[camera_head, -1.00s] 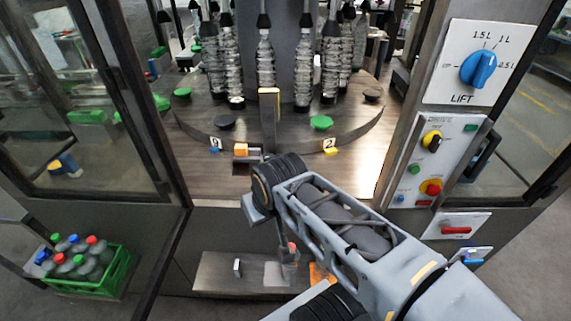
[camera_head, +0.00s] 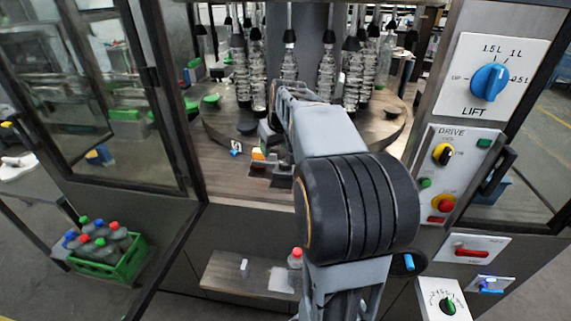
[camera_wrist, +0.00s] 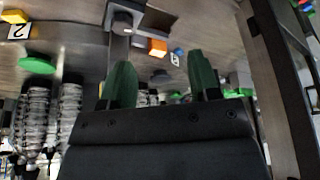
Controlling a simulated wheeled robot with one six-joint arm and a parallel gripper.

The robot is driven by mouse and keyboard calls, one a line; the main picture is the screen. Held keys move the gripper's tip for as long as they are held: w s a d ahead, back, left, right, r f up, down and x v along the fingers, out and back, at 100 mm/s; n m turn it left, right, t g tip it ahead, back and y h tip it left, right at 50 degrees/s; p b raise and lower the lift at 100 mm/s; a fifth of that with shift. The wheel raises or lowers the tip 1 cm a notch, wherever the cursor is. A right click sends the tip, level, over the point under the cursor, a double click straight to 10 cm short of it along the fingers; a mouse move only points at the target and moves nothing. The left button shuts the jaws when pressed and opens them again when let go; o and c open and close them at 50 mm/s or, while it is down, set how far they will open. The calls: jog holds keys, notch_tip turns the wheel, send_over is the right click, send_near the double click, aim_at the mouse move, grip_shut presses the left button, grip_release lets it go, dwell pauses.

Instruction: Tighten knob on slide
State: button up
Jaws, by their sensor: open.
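A small orange block-like knob (camera_head: 258,153) sits by a grey slide bracket (camera_head: 280,169) at the front of the round machine table. In the wrist view the orange knob (camera_wrist: 157,47) is beside the grey bracket (camera_wrist: 127,17), beyond my fingertips and roughly between them. My gripper (camera_wrist: 160,82) has two green fingers spread apart, with nothing held between them. The fingers are clear of the knob in that view. In the head view my arm hides the gripper and part of the bracket.
Bottles hang over the round table (camera_head: 228,133). A small blue piece (camera_head: 236,152) is by a number tag left of the knob. The glass door (camera_head: 75,90) stands open at left; the control panel (camera_head: 447,165) is at right. A green crate (camera_head: 118,265) holds several bottles.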

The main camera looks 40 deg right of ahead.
send_near(285, 166)
jog(key=x, duration=0.3)
jog(key=w+p+x, duration=0.1)
jog(key=x, duration=0.2)
jog(key=d+p+x, duration=0.1)
jog(key=x, duration=0.2)
jog(key=shift+w+d, duration=0.1)
jog(key=shift+w, duration=0.25)
jog(key=shift+c, duration=0.3)
jog(key=c, duration=0.6)
jog(key=shift+m, duration=0.3)
